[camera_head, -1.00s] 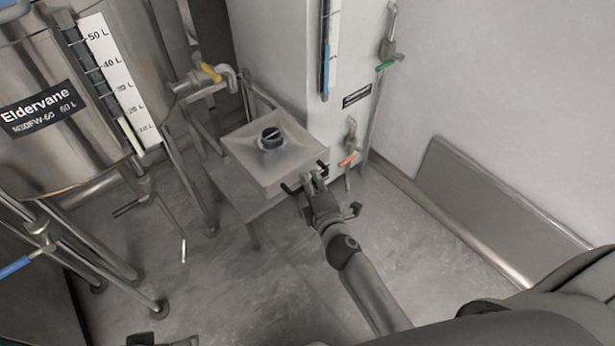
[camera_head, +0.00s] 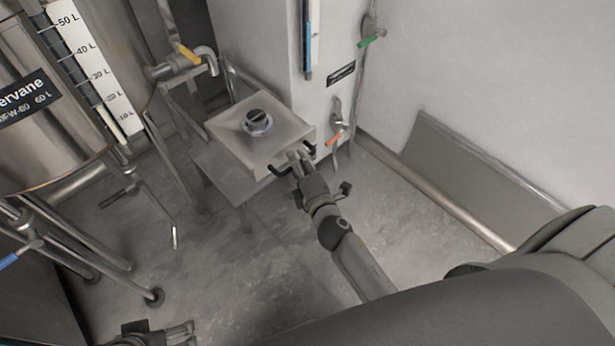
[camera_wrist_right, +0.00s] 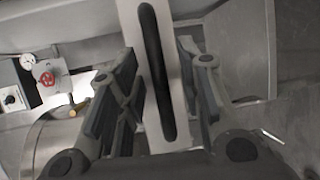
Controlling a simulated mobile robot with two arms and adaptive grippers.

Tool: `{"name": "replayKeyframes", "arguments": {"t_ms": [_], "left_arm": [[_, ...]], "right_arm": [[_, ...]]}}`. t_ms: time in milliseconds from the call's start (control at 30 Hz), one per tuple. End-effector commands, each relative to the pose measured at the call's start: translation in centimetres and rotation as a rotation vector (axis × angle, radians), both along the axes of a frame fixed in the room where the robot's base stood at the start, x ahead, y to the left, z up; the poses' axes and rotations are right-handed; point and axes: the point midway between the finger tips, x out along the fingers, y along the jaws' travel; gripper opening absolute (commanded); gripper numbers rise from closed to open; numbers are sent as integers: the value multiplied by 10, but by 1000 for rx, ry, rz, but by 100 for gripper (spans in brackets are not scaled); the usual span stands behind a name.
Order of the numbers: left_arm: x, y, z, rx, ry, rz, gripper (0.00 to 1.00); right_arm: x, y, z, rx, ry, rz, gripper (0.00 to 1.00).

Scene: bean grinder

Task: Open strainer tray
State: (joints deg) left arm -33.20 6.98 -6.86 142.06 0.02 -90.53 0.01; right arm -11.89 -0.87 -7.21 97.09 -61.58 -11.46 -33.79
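The square, pale metal strainer tray (camera_head: 230,122) stands on a low stand, with a dark round fitting (camera_head: 258,120) at its top centre. A dark handle (camera_head: 280,171) is on its front side; my gripper hides its middle. My right gripper (camera_head: 299,160) is at this handle. In the right wrist view the black handle bar (camera_wrist_right: 155,75) stands between the two fingers of the right gripper (camera_wrist_right: 158,85), with gaps on both sides. The right gripper is open around it. My left gripper (camera_head: 180,332) is low at the bottom edge, partly cut off; its opening is unclear.
A large steel tank (camera_head: 60,140) on legs stands at the left. A tap with a yellow handle (camera_head: 188,52) is behind the tray. A white cabinet (camera_head: 270,50) with an orange-handled valve (camera_head: 334,138) stands behind right. The floor (camera_head: 250,270) in front is clear.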

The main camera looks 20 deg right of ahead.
Motion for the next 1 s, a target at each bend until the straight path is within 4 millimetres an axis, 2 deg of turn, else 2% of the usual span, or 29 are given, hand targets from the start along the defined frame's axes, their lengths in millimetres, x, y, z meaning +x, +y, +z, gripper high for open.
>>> {"name": "replayKeyframes", "arguments": {"t_ms": [400, 600, 800, 1000], "left_arm": [[0, 0, 0, -1, 0, 1, 91], [0, 0, 0, -1, 0, 1, 91], [0, 0, 0, -1, 0, 1, 91], [0, 0, 0, -1, 0, 1, 91]], "right_arm": [[-68, 4, 12, 2, 3, -2, 34], [-95, 5, 17, 2, 2, -1, 34], [-109, 6, 19, 1, 1, 0, 34], [-111, 6, 20, 0, 1, 0, 34]]}}
